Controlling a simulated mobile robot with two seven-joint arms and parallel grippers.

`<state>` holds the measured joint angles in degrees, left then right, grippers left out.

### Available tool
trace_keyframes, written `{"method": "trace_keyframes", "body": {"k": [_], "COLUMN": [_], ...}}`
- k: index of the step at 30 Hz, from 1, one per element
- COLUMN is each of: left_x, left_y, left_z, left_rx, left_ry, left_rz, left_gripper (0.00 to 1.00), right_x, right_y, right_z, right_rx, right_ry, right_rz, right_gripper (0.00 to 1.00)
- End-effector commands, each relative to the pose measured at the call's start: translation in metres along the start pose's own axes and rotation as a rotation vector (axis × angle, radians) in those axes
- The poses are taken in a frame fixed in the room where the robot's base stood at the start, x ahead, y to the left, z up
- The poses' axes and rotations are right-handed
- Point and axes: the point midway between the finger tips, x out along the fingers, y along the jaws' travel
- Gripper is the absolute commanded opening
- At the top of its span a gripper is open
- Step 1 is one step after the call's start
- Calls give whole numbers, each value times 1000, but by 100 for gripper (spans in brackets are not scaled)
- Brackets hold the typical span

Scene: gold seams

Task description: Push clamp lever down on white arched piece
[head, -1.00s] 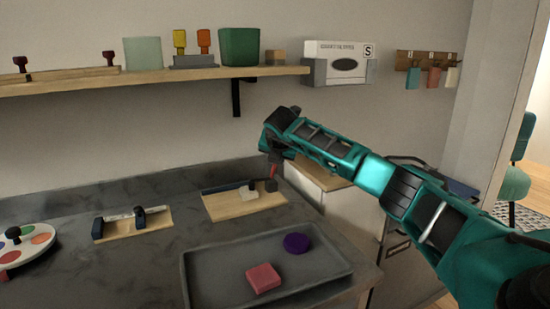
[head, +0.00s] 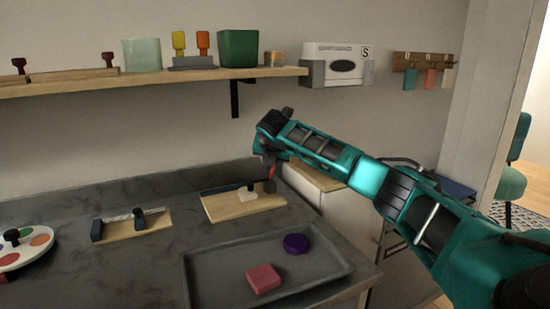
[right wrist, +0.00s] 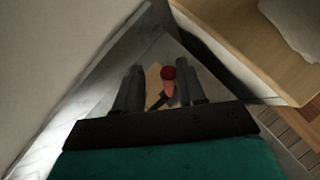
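A wooden board (head: 235,210) lies at the back right of the grey worktop. A small white piece (head: 248,194) sits on it against a dark strip; its arch is too small to make out. A clamp with a red lever (head: 271,173) and dark base stands at the board's right end. The red lever tip (right wrist: 168,75) also shows in the right wrist view, between the two fingers of my right gripper (right wrist: 158,90). These fingers are apart, with the lever nearer the right one. Contact cannot be told. My left gripper is out of view.
A grey tray (head: 210,297) with a pink block (head: 263,279) and a purple piece (head: 296,243) is in front. A second wooden board (head: 150,226) with dark clamps lies left. A paint palette (head: 35,236) is at far left. A loaded shelf (head: 150,79) hangs above.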

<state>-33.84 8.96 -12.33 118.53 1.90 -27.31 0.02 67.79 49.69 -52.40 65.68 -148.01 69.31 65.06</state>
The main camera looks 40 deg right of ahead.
Motion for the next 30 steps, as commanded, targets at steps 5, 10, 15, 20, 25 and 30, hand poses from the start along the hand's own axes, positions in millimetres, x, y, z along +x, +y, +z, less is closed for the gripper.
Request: {"method": "trace_keyframes", "body": {"k": [5, 10, 15, 20, 25, 30], "left_x": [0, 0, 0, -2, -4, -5], "left_y": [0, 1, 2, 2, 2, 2], "left_z": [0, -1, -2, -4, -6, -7], "left_rx": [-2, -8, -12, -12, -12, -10], "left_ry": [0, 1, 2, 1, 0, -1], "left_rz": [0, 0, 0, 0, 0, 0], "left_gripper": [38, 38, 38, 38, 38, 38], "right_x": [0, 0, -10, -34, -68, -100], "right_y": [-2, -3, -3, -2, -1, -1], "right_z": [1, 2, 3, 3, 3, 2], "right_rx": [2, 4, 3, 3, 2, 2], "right_ry": [-1, -2, -3, -5, -4, -3], "right_rz": [-3, -5, -5, -3, -2, -1], "right_gripper": [39, 39, 39, 39, 39, 39]}}
